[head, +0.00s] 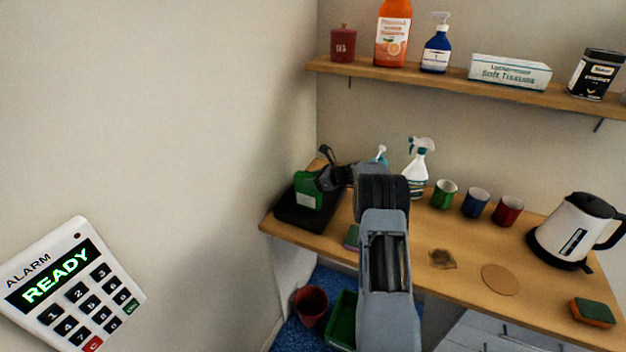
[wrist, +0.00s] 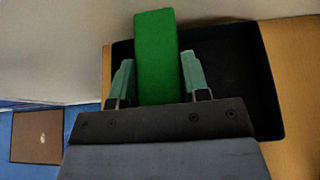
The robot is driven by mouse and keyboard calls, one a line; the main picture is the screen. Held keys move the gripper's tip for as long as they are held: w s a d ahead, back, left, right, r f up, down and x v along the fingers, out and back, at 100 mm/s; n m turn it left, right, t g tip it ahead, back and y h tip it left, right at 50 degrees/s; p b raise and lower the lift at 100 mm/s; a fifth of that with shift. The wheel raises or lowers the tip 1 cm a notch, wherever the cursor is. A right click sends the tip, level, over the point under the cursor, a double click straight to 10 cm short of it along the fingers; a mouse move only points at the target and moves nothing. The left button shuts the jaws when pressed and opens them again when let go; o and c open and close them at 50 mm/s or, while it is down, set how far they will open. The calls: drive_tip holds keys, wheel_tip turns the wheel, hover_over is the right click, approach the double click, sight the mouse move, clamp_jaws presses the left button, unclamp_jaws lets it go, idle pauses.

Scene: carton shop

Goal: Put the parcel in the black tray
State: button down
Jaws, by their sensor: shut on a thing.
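The parcel is a green box (head: 308,192) at the left end of the desk in the head view. It also shows upright in the wrist view (wrist: 155,50). My gripper (head: 322,180) is shut on it, with a finger on each side in the wrist view (wrist: 157,75). The black tray (head: 291,216) lies flat on the desk under the parcel. Its dark floor and rim show around the parcel's right side in the wrist view (wrist: 262,90). I cannot tell whether the parcel's underside touches the tray.
Spray bottles (head: 416,170) and green (head: 444,194), blue (head: 475,203) and red (head: 507,210) mugs stand along the desk's back. A kettle (head: 577,230) and sponge (head: 592,312) are at the right. A wall borders the tray's left side. A shelf (head: 450,82) hangs above.

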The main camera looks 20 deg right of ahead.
drive_tip(key=shift+f, duration=0.15)
drive_tip(key=shift+f, duration=0.15)
drive_tip(key=c, duration=0.6)
unclamp_jaws()
